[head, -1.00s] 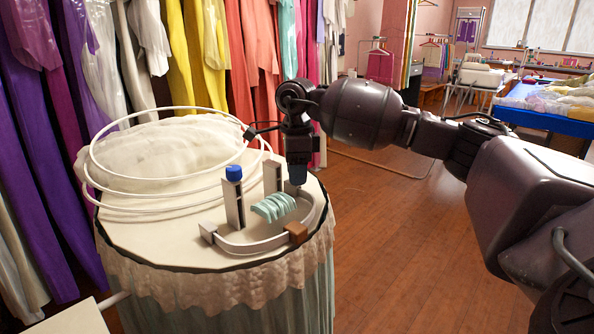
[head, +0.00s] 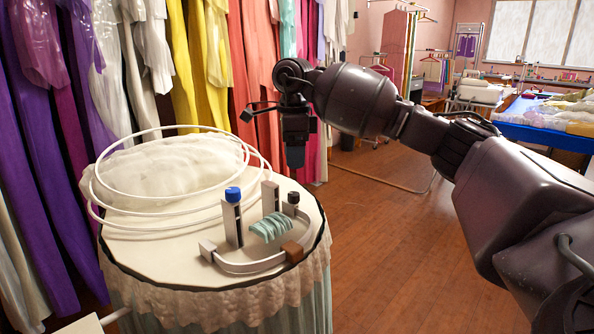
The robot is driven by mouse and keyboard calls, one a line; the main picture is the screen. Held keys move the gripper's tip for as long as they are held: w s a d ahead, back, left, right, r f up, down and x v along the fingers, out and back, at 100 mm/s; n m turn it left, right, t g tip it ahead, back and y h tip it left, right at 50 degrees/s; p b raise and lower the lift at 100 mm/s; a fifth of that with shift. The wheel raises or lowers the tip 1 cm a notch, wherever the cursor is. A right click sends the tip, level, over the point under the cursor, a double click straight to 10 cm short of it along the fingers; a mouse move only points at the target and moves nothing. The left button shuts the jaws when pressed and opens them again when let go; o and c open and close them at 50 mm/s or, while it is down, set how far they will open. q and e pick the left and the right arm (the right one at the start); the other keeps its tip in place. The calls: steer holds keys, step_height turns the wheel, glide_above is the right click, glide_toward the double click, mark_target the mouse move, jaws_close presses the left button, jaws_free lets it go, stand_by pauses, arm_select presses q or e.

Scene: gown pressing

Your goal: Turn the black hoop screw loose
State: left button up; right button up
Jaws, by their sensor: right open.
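The black hoop screw (head: 293,197) is a small dark knob on top of a short grey post at the right side of the round table. My right gripper (head: 295,160) points down above it, apart from it, with a visible gap between. It is open, and nothing shows between its fingers. The white hoops (head: 180,200) lie and lean in loops on the left of the table. My left gripper is not in view.
A blue knob (head: 233,194) tops a taller grey post to the left. Pale green clips (head: 271,227) and a curved grey rail with a brown block (head: 292,252) sit near the table's front right edge. Hanging gowns (head: 190,70) stand close behind; open wooden floor lies right.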

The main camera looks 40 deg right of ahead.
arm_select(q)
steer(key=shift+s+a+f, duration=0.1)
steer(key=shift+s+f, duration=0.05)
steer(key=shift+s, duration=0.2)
arm_select(e)
steer(key=shift+r, duration=0.9)
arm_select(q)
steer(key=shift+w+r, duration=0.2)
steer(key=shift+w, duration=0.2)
